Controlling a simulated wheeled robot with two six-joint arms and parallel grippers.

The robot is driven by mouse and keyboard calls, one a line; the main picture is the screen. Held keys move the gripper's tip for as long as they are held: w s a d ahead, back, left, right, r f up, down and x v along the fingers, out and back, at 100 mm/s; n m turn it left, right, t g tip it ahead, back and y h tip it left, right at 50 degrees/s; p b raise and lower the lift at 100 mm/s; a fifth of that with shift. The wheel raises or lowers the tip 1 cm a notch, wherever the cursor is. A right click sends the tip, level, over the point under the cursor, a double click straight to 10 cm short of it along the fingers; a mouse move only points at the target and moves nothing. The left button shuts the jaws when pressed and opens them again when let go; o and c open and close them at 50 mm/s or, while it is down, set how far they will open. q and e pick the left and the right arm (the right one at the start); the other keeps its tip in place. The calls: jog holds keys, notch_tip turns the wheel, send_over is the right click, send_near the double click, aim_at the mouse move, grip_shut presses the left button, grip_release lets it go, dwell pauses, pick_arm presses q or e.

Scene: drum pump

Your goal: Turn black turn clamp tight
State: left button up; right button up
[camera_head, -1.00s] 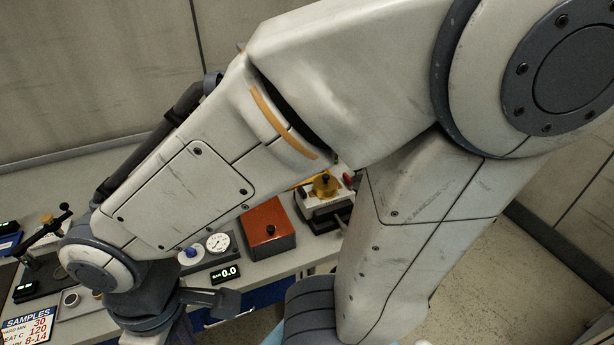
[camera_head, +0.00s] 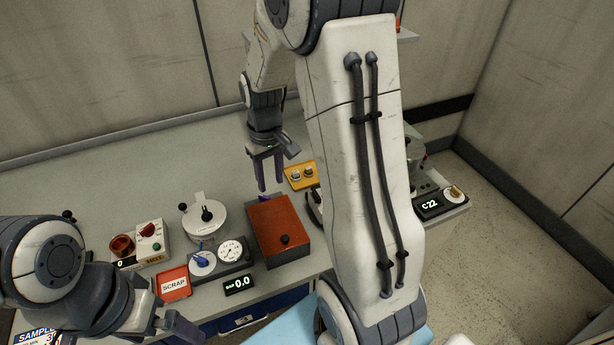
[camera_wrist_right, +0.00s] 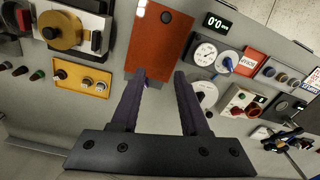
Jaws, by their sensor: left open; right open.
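A round white vessel (camera_head: 190,222) with a black turn handle (camera_head: 206,213) on top stands on the bench, left of a red box. It looks like the black turn clamp, but I cannot tell how tight it is. In the right wrist view the vessel (camera_wrist_right: 211,88) is partly hidden behind a finger. My right gripper (camera_head: 266,188) hangs fingers-down at the back left of the red box, open and empty, to the right of the vessel and apart from it. My left gripper (camera_head: 178,328) is low at the front left, open, partly cut by the picture edge.
The red box (camera_head: 268,240) with a black knob stands beside a gauge unit (camera_head: 231,251) with a blue knob. A red SCRAP tray (camera_head: 174,283) and a HOT control box (camera_head: 150,243) lie to the left. A yellow plate (camera_head: 300,175) lies behind right. Bare bench lies behind the vessel.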

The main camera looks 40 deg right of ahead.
jog(key=d+f+m+p, duration=0.1)
jog(key=d+f+m, duration=0.25)
jog(key=d, duration=1.05)
jog(key=shift+n, duration=0.35)
notch_tip(320, 180, down, 11)
jog(key=p, duration=0.3)
jog(key=shift+r, duration=0.15)
grip_shut()
